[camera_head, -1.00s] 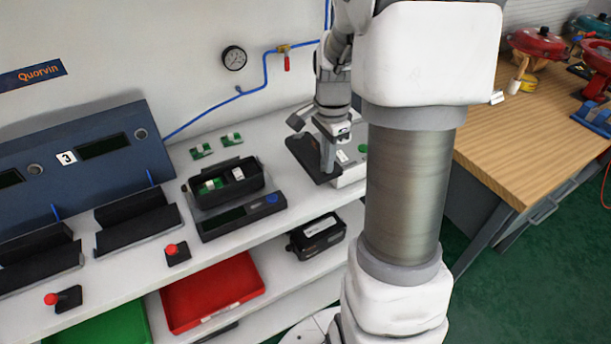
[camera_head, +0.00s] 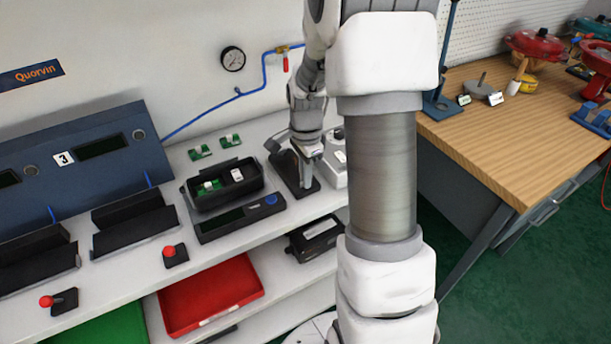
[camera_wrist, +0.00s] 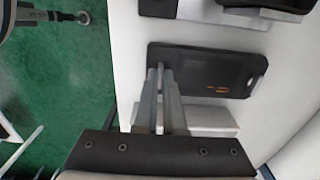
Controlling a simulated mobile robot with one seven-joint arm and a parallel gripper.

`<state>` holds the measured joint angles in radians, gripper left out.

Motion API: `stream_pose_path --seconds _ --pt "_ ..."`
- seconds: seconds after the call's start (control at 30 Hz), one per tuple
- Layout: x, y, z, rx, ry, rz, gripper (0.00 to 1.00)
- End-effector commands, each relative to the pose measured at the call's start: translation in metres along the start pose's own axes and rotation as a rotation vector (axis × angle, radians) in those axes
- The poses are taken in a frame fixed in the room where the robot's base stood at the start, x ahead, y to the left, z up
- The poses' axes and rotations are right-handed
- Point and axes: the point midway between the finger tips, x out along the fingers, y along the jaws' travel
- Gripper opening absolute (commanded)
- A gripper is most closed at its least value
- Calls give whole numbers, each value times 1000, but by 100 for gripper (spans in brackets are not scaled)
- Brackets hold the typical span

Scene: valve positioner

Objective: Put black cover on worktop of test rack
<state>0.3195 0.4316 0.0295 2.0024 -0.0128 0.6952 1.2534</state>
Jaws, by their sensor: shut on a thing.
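The black cover (camera_head: 294,168) is a flat dark plate at the right end of the test rack's white worktop (camera_head: 232,222). It also shows in the wrist view (camera_wrist: 215,70), lying flat with a small orange mark and a notch at one end. My gripper (camera_head: 306,184) points down and is shut on the cover. In the wrist view the fingers (camera_wrist: 160,72) meet at the cover's left end. The cover is at or just above the worktop; I cannot tell whether it touches.
A white box (camera_head: 337,160) stands close to the right of the cover. To the left are an open black housing (camera_head: 222,186) and a dark display unit (camera_head: 241,217). Another black unit (camera_head: 315,238) sits on the shelf below. A wooden bench (camera_head: 500,140) stands at the right.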

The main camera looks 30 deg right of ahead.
Motion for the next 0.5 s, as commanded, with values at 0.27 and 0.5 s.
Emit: stream_pose_path --seconds 0.27,0.5 --pt "2 0 0 -1 0 0 37" --pt "2 0 0 0 0 0 37"
